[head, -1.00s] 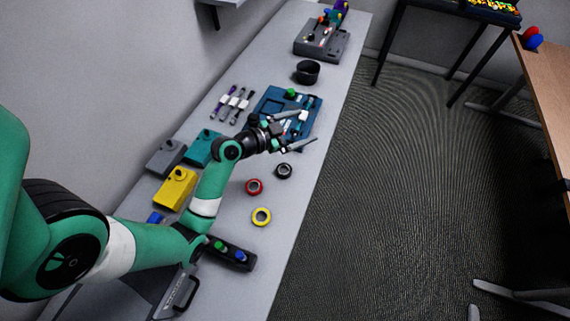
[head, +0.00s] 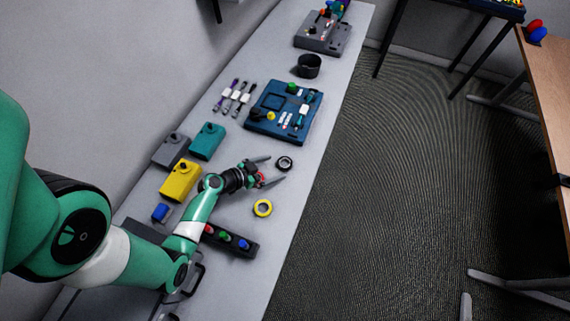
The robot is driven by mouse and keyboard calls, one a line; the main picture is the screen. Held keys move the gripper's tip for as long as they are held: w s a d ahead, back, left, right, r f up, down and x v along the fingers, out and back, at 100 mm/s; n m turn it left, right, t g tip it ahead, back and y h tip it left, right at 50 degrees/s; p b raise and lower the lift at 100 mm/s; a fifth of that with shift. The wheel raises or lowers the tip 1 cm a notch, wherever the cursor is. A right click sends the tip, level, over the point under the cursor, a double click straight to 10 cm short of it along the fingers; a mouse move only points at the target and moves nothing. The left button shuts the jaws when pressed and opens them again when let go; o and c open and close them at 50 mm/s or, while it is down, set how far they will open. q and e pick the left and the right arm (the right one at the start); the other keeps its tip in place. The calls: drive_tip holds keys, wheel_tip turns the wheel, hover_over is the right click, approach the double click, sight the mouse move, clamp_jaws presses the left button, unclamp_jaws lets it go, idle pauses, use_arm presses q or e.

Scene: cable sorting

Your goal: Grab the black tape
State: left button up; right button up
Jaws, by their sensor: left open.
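The black tape (head: 284,163) is a small black ring lying flat on the grey workbench (head: 258,285), near its right edge. My left gripper (head: 276,170) is open, its two long fingers spread and pointing right. The black tape is just beyond the upper fingertip and looks apart from it, though the height gap is hard to judge. The red tape (head: 261,176) is partly hidden behind the left gripper, between its fingers. My right gripper does not show.
A blue tray (head: 256,125) with small parts lies beyond the tapes, with cables (head: 233,97) to its left. Yellow (head: 180,180), teal (head: 207,141) and grey (head: 171,150) boxes stand left of the arm. A black button strip (head: 230,242) lies near the forearm. A black cup (head: 309,66) is farther back.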

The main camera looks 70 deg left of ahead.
sight(289, 161)
use_arm(q)
drive_tip(key=x, duration=0.5)
drive_tip(key=shift+w+a+r, duration=0.1)
drive_tip(key=shift+w+a, duration=0.05)
drive_tip(key=shift+a, duration=0.05)
drive_tip(key=c, duration=1.3)
drive_tip(key=shift+r, duration=0.15)
